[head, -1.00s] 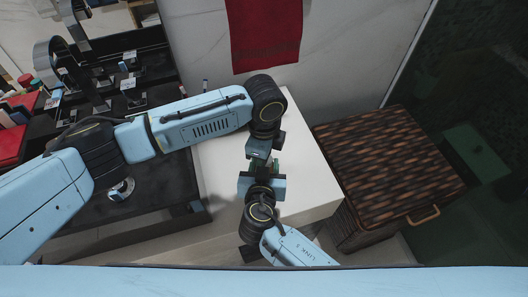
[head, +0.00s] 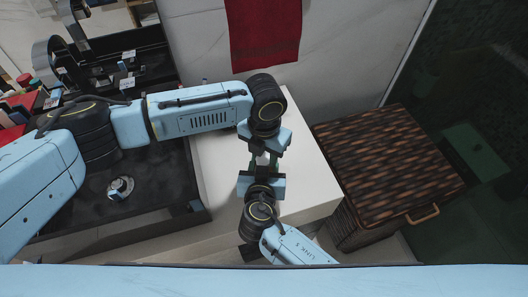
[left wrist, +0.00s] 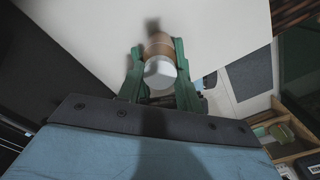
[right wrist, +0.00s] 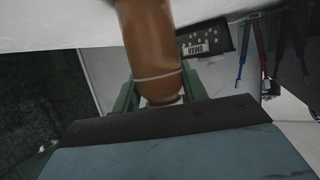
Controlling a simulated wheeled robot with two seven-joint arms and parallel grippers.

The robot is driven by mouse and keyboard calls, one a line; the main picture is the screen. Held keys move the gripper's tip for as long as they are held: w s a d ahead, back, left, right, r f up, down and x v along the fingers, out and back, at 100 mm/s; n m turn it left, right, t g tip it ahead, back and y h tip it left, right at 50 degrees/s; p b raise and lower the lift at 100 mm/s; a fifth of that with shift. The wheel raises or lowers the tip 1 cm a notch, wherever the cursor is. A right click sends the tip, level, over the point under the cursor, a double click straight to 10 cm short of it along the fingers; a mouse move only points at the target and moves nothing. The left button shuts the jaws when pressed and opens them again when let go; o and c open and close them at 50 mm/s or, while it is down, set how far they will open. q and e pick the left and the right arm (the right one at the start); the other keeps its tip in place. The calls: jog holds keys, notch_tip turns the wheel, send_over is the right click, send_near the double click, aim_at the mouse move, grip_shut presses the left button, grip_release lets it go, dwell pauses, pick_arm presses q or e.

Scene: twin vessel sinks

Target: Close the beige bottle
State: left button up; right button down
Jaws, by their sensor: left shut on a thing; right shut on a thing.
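The beige bottle (right wrist: 150,45) looks brown-orange in the right wrist view, with a pale ring near its lower end there. My right gripper (head: 262,172) is shut on it, with green fingers on both sides. In the left wrist view a white cap (left wrist: 160,72) sits in line with the bottle (left wrist: 158,46), covering part of it. My left gripper (left wrist: 158,60) is shut on the cap, a green finger on each side. In the head view my left gripper (head: 264,150) faces my right one closely, and the bottle is mostly hidden. I cannot tell how tightly the cap sits.
The white counter (head: 300,190) lies below both grippers and is clear around them. A dark woven basket (head: 385,165) stands to the right. A red towel (head: 263,35) hangs on the wall behind. A black sink area (head: 150,210) is at the left.

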pick_arm(q)
jog(key=m, duration=0.5)
jog(key=shift+d+m, duration=0.1)
jog(key=shift+m, duration=0.3)
jog(key=o, duration=0.9)
jog(key=shift+s, duration=0.1)
jog(key=shift+o, duration=0.2)
jog(key=shift+r, duration=2.25)
jog(key=shift+c, duration=0.4)
